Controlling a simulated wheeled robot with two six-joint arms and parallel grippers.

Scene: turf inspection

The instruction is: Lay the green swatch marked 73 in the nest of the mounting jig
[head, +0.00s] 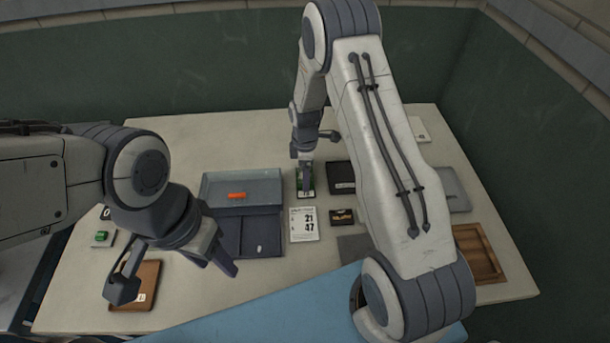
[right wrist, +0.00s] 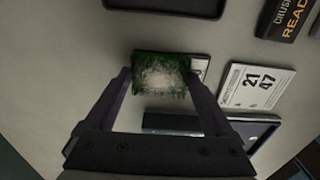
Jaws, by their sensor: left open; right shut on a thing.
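A green swatch (right wrist: 160,74) with a pale, worn-looking middle lies between the fingers of my right gripper (right wrist: 159,82) in the right wrist view. The gripper is shut on it. A white label shows partly at its right edge; no number is readable. In the head view the swatch (head: 306,182) is beside the upper right of the grey tray, under my right gripper (head: 306,187). I cannot tell whether it touches the table. My left gripper (head: 174,272) is open and empty at the near left. I cannot tell for sure which thing is the mounting jig.
A grey compartmented tray (head: 211,191) holds an orange piece (head: 236,195). A card reading 21 and 47 (head: 303,225), a black label block (head: 342,216) and a black tray (head: 341,178) stand close by. A brown board (head: 147,273) lies left, a wooden tray (head: 492,253) right.

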